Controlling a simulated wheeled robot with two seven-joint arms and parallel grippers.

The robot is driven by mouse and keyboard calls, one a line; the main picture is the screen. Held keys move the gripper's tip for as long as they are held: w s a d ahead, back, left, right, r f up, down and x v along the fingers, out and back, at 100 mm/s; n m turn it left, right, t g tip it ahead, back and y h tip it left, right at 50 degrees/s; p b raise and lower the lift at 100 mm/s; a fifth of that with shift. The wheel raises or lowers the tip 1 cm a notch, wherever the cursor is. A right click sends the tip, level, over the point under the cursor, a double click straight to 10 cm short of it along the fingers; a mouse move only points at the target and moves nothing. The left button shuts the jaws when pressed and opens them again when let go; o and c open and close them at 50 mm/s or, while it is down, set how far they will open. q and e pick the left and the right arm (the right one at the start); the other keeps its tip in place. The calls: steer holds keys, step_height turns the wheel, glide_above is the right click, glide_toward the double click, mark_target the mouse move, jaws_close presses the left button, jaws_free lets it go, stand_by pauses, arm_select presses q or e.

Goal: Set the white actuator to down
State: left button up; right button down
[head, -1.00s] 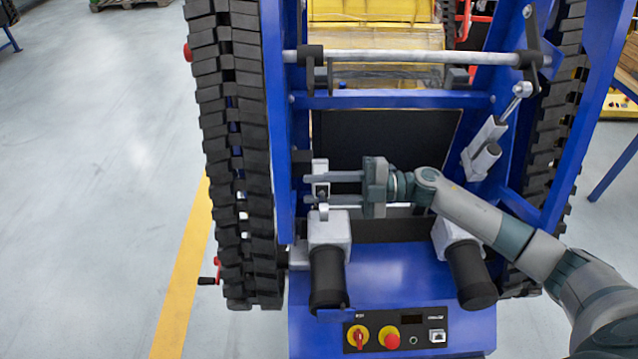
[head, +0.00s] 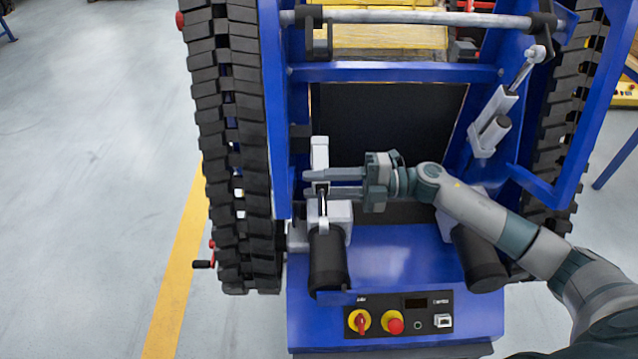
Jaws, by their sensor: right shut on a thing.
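My right gripper (head: 318,183) reaches in from the right, its two fingers pointing left. It is shut on the slim white actuator (head: 320,154) at the left inside of the blue frame. The actuator's light upper block stands upright above the fingers. A short narrow part of it shows below them, in front of a white motor housing. The fingers hide the gripped part. Another white cylinder actuator (head: 491,136) slants up on the right side of the frame, apart from my gripper. My left gripper is not in view.
The blue frame (head: 395,72) carries a grey cross bar (head: 420,17) above. Black tracks (head: 238,150) flank it. Two black motors (head: 328,262) stand below. A control panel (head: 398,314) with red knobs is at the front.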

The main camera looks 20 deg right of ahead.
steer(key=shift+f, duration=0.1)
steer(key=c, duration=1.4)
jaws_free()
steer(key=shift+o, duration=0.2)
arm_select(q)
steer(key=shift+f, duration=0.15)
arm_select(e)
steer(key=shift+d, duration=0.15)
steer(key=shift+s+d, duration=0.1)
steer(key=shift+d, duration=0.15)
steer(key=shift+s+d+b, duration=0.1)
steer(key=shift+d+b, duration=0.2)
steer(key=shift+b, duration=0.05)
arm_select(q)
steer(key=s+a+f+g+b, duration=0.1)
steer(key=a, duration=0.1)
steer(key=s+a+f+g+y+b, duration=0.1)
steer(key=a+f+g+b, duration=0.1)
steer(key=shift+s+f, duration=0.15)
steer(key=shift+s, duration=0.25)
arm_select(e)
steer(key=v, duration=1)
steer(key=shift+d, duration=0.3)
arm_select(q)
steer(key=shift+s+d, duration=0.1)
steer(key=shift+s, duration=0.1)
arm_select(e)
steer(key=shift+s, duration=0.2)
